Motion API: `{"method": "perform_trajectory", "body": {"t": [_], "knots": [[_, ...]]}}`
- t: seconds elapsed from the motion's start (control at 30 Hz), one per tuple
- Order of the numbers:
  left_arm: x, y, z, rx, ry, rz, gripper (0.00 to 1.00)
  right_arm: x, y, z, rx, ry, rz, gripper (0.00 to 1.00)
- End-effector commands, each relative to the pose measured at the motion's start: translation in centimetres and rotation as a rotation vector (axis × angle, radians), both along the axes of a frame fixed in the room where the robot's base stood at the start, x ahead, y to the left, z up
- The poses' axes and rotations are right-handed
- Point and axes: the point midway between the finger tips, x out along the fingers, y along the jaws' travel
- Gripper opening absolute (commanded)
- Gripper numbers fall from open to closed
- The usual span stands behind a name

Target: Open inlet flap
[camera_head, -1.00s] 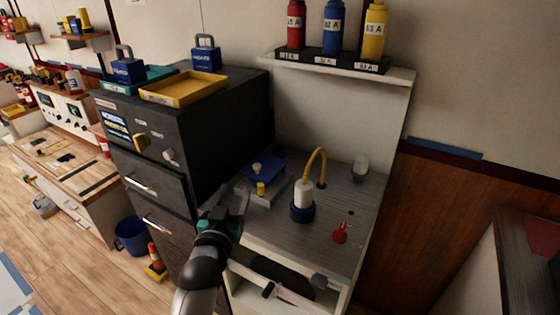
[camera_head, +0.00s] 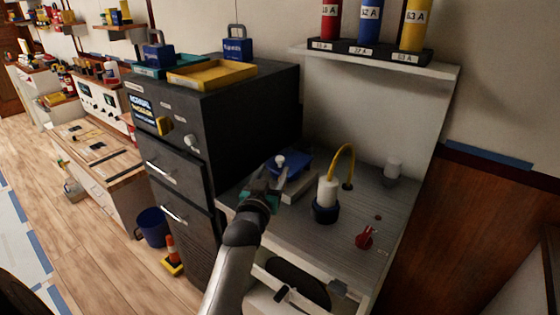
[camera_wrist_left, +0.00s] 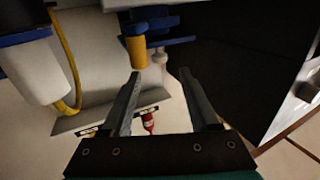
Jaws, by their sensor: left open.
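The blue flap (camera_head: 294,166) lies on a low light-grey base on the grey counter, with a pale round knob (camera_head: 280,160) at its left. It looks closed, lying flat. My left gripper (camera_head: 275,175) is beside it, in front of the knob, and hides part of it. In the left wrist view the fingers (camera_wrist_left: 159,75) are apart with nothing between them. The pale knob (camera_wrist_left: 160,59), the blue flap (camera_wrist_left: 158,42) and a yellow cylinder (camera_wrist_left: 136,50) are just beyond the fingertips. I cannot tell if a finger touches the knob. My right gripper is out of view.
A red handle (camera_head: 366,237) is at the counter's front right. A dark cabinet (camera_head: 240,120) rises on the left. A shelf (camera_head: 400,67) holds coloured cylinders above.

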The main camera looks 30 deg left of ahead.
Motion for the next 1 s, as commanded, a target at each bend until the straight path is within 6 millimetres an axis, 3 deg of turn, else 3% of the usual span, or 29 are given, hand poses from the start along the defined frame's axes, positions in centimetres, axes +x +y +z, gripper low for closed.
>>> {"method": "perform_trajectory", "body": {"t": [0.3,0.5,0.93,1.0], "knots": [[4.6,1.5,-0.1,0.000,-0.001,0.001,0.61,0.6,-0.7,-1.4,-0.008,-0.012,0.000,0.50],[6.4,2.1,-0.1,0.001,0.000,0.000,0.61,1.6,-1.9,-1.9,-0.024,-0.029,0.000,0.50],[7.1,2.3,0.0,0.001,0.000,0.000,0.61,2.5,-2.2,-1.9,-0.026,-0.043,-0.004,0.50],[7.1,2.3,0.0,0.001,0.000,0.000,0.55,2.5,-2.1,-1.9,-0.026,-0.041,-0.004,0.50]]}}
